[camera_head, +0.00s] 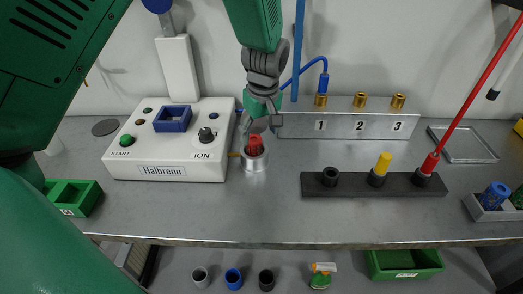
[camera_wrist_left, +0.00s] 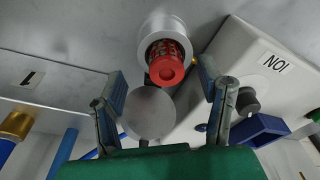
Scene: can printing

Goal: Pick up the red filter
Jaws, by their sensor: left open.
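The red filter (camera_head: 255,146) stands upright in a silver round holder (camera_head: 255,164) to the right of the white Halbrenn machine. In the left wrist view the red filter (camera_wrist_left: 167,66) shows its round, hollow end, with the silver holder (camera_wrist_left: 163,28) behind it. My left gripper (camera_head: 263,124) points down from above, just over the filter. In the left wrist view its fingers (camera_wrist_left: 160,88) are apart, one on each side of the filter's line, and nothing is between them in their grip. My right gripper is not in view.
The white Halbrenn machine (camera_head: 180,144) stands close on the left. A metal rack (camera_head: 340,126) with brass fittings numbered 1 to 3 is behind right. A black block (camera_head: 400,187) with black, yellow and red pieces lies right. The table front (camera_head: 260,220) is clear.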

